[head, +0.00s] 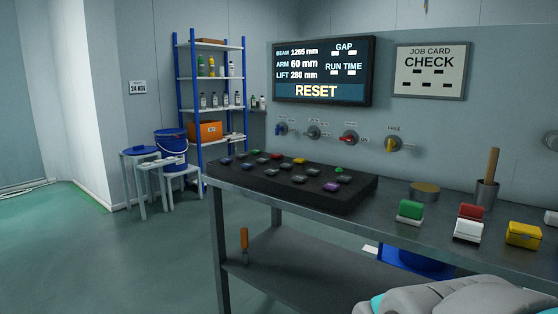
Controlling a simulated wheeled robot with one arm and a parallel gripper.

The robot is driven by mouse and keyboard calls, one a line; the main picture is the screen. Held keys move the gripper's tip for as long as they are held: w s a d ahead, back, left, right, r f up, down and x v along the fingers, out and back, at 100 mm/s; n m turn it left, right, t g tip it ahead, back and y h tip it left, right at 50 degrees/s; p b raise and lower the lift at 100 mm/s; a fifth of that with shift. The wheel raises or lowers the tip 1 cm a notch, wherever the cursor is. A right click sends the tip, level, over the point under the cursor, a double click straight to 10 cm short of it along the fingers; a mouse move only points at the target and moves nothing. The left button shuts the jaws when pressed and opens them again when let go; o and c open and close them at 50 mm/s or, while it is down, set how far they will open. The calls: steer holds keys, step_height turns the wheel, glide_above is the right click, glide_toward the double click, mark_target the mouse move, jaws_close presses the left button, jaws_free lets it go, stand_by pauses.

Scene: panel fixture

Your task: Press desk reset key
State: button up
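A black key desk (340,199) lies on the grey workbench at its left end. It carries several small keys in rows, most of them dark or grey. A yellow key (299,161), a green key (339,170), a purple key (331,187) and a red key (276,156) stand out. No key lettering is readable, so I cannot tell which is the reset key. The wall screen (322,72) reads RESET, with beam, arm and lift values. My gripper is not in view; only a grey and teal part of my arm shows at the bottom right.
The workbench (385,210) also holds green, red, white and yellow blocks, a round tin (424,191) and a cup with a wooden handle (487,193). Several knobs sit on the wall above. A shelf rack (212,90) and stools stand behind left. The left floor is clear.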

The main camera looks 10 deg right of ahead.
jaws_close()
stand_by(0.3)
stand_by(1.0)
